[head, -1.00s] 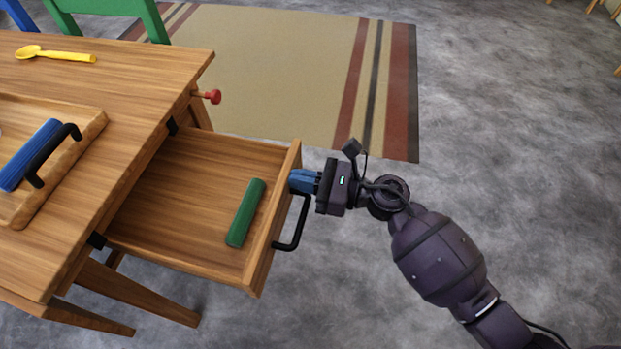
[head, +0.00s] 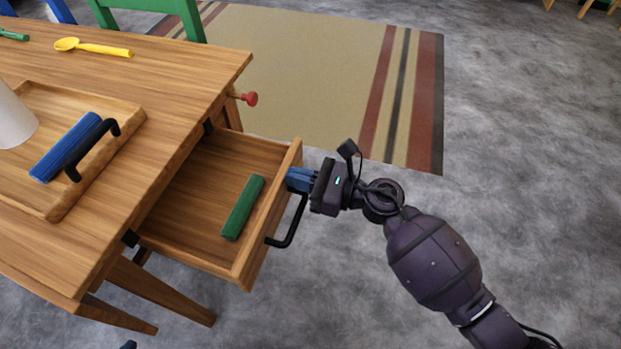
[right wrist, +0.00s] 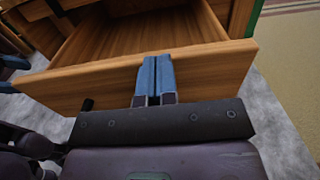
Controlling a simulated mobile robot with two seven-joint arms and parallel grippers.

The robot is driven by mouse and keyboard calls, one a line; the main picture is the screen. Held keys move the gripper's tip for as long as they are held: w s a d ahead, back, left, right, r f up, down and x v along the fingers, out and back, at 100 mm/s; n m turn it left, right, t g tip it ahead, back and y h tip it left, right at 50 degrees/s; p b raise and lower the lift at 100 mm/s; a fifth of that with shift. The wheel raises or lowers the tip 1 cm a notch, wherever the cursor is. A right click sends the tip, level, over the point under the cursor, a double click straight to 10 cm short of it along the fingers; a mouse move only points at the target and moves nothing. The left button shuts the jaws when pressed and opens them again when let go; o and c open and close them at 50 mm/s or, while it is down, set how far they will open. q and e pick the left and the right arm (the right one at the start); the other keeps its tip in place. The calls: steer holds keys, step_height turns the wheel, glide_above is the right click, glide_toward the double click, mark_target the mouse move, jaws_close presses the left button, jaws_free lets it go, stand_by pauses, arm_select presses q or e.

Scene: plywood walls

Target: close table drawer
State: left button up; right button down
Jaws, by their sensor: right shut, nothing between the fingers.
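The wooden table drawer (head: 180,205) is partly open and sticks out from the right side of the table (head: 190,85). It has a black bar handle (head: 290,225) on its front and a green block (head: 242,207) inside. My right gripper (head: 290,178) is shut and empty, its blue fingertips at the outer face of the drawer front near the far end, beside the handle. In the right wrist view the shut fingers (right wrist: 155,75) are against the drawer front (right wrist: 90,83). My left gripper is not in view.
On the tabletop are a wooden tray (head: 55,205) with a blue piece and black handle, a white object (head: 14,118) and a yellow spoon (head: 93,47). A red knob (head: 250,98) juts from the table. Green chair (head: 150,8) behind. Floor right of the drawer is clear.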

steer(key=b+x, duration=0.1)
steer(key=x, duration=1.5)
steer(key=shift+a+f+b, duration=0.15)
steer(key=shift+a+b, duration=0.25)
steer(key=shift+x, duration=0.85)
steer(key=shift+w, duration=0.1)
